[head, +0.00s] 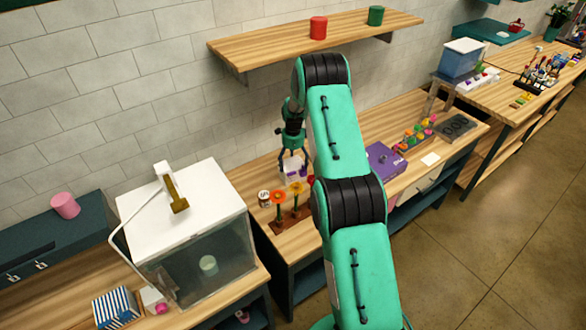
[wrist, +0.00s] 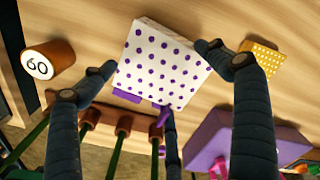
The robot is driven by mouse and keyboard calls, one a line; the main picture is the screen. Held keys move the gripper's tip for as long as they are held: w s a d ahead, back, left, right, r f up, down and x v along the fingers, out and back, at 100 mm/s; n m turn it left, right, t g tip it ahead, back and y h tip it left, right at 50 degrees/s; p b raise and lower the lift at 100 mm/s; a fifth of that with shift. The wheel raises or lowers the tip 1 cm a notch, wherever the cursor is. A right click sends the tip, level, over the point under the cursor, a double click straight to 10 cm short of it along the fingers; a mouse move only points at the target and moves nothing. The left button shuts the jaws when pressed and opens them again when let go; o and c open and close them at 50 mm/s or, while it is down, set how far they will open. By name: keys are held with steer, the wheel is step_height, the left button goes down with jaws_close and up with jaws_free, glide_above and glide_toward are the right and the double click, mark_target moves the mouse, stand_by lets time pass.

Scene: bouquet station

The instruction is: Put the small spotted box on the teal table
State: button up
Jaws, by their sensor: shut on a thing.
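The small spotted box (wrist: 165,65) is white with purple dots in the wrist view. It shows small and white in the head view (head: 293,169), over the wooden bench behind my arm. My gripper (wrist: 160,68) is shut on it, with fingers at its left and right sides and a third at its lower edge. In the head view my gripper (head: 292,158) points down at the bench. I cannot tell whether the box touches the bench top. A teal table top (head: 488,32) shows at the far upper right, away from my gripper.
A brown cylinder marked 60 (wrist: 48,62) and a wooden flower rack (wrist: 103,121) are close to the box. A purple box (head: 385,159) lies right of my arm. A shelf (head: 345,34) with red and green cups hangs above. A glass tank (head: 200,265) stands left.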

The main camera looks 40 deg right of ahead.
steer(key=shift+r, duration=0.1)
step_height(320, 180, up, 10)
steer(key=b, duration=0.1)
steer(key=shift+b, duration=0.3)
stand_by(0.4)
stand_by(0.6)
steer(key=s+a+r+n+b, duration=0.1)
steer(key=a+r+n+b, duration=0.2)
steer(key=a+n+b, duration=0.9)
steer(key=w+a+n+b, duration=0.3)
steer(key=a+n, duration=0.3)
steer(key=a, duration=0.6)
steer(key=w+a+f+n+b, duration=0.1)
steer(key=w+a+n+b, duration=0.2)
steer(key=a, duration=1)
steer(key=w+n, duration=0.2)
steer(key=n, duration=0.1)
steer(key=shift+w+a, duration=0.2)
steer(key=shift+w, duration=0.2)
steer(key=shift+a+r, duration=0.1)
steer(key=shift+c, duration=0.2)
